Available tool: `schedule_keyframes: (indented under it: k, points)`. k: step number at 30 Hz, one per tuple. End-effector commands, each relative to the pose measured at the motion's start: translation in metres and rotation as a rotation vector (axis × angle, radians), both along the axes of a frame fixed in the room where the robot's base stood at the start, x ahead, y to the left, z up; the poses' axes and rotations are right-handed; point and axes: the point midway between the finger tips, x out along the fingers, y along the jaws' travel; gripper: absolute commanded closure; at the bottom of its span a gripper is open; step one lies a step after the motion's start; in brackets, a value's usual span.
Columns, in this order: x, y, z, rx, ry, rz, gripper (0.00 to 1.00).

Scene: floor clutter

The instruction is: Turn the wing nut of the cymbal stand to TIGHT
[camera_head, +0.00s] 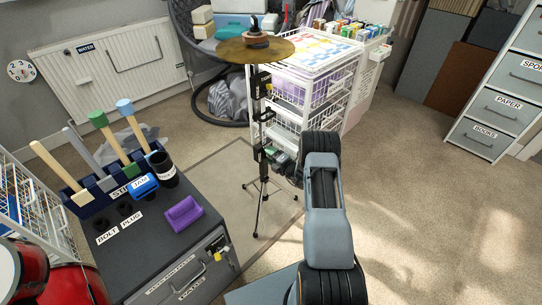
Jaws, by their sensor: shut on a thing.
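The cymbal stand (264,185) stands upright on its tripod legs at the middle of the head view, with a brass cymbal (240,52) on top. Its black post carries small labelled collars, an upper one (263,82) and a lower one (263,157); their lettering is too small to read surely. My arm reaches up from the bottom and bends left to the post. My gripper (273,156) is at the lower collar, small and dark, shut on what seems to be the wing nut there. The wing nut is hidden by the fingers, so its turn cannot be seen.
A white wire drawer unit (300,95) stands close behind the stand. A dark cabinet (170,240) with tools and a purple block (184,212) is at the left front. A grey drawer cabinet (495,105) is at the far right. The carpet right of my arm is clear.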

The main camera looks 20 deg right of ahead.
Motion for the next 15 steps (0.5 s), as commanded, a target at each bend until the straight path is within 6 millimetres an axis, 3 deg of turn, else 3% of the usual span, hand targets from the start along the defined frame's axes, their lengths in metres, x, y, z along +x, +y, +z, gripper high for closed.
schedule_keyframes:
  k: [15]
  points:
    - [0.0002, -0.0008, -0.0003, 0.089, 0.036, -0.002, 0.64]
